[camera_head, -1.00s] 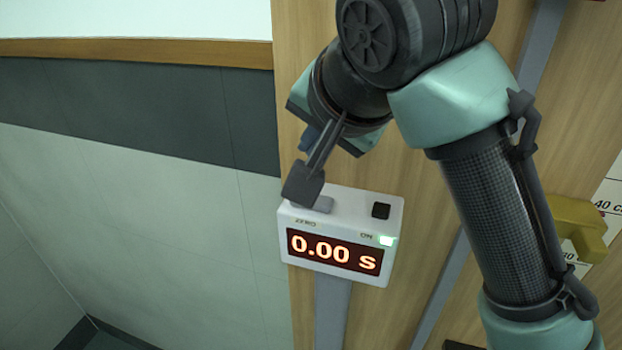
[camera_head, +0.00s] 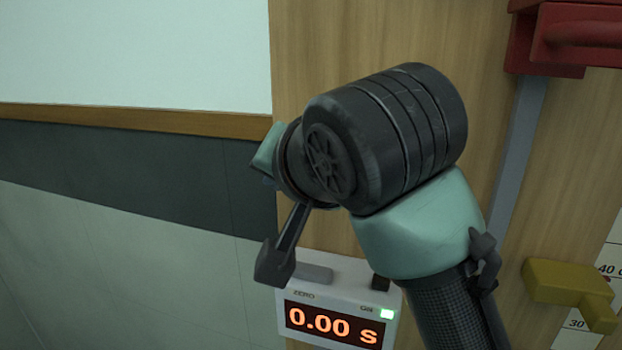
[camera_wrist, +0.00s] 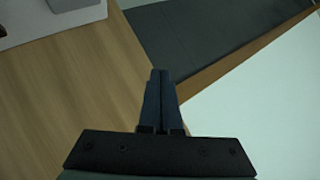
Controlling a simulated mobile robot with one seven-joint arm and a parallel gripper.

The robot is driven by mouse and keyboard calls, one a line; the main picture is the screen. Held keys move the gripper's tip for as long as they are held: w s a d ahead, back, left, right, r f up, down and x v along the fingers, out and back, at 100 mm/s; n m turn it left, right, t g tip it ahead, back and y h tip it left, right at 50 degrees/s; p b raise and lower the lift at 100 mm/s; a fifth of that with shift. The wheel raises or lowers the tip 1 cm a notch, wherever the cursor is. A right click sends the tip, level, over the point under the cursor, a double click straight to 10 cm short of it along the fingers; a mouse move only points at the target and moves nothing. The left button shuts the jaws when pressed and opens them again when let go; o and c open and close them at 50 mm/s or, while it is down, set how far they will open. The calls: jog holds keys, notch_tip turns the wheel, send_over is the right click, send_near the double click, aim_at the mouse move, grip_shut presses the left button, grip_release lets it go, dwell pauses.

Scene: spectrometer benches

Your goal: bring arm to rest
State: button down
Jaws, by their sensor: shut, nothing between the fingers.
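My gripper shows in the wrist view (camera_wrist: 160,74) with its two dark blue fingers pressed together and nothing between them. The fingers point over bare wood toward a dark grey band. In the head view my arm reaches in from the lower right, and its wrist hides most of the gripper.
The timer reads 0.00 s, with a green light lit. A red block (camera_head: 570,38) is at the upper right above a grey rail (camera_head: 518,150). A yellow block (camera_head: 560,283) is beside a white scale (camera_head: 609,255). The pale wall at left is clear.

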jog(key=s+a+r+n+t+y+b, duration=0.25)
jog(key=s+r+n+t, duration=0.2)
jog(key=r+t, duration=0.5)
jog(key=s+d+r+t+h+b, duration=0.2)
jog(key=s+d+t+h, duration=0.4)
jog(key=s, duration=0.4)
jog(key=shift+s+r+m+h+b, duration=0.15)
jog(key=shift+r+m+h+b, duration=0.2)
jog(key=shift+m+h, duration=0.15)
jog(key=shift+d+t, duration=0.1)
jog(key=shift+t, duration=0.15)
